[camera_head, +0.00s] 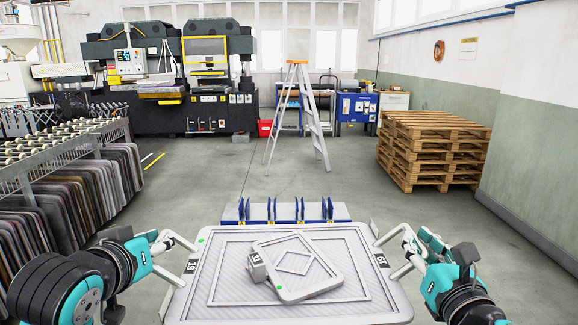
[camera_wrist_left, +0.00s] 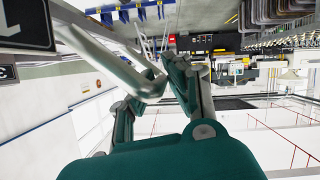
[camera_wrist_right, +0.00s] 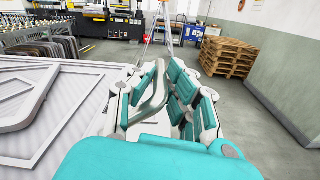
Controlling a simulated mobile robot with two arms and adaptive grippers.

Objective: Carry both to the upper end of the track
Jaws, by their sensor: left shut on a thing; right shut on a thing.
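A large light-grey panel (camera_head: 230,312) with raised frame lines and side handles spans the front of the head view. A smaller grey plate (camera_head: 318,283) with a diamond pattern and a dark number tag lies turned at an angle on top of it. My left gripper (camera_head: 163,243) is shut on the panel's left handle, which also shows in the left wrist view (camera_wrist_left: 115,65). My right gripper (camera_head: 411,243) is shut on the right handle, also seen in the right wrist view (camera_wrist_right: 153,92). I cannot make out which thing is the track.
A grey rack part with blue dividers (camera_head: 286,212) stands just beyond the panel's far edge. A roller rack (camera_head: 60,160) with hanging mats lines the left. A stepladder (camera_head: 297,115), wooden pallets (camera_head: 433,150) and machines (camera_head: 165,75) stand further back. The floor between is clear.

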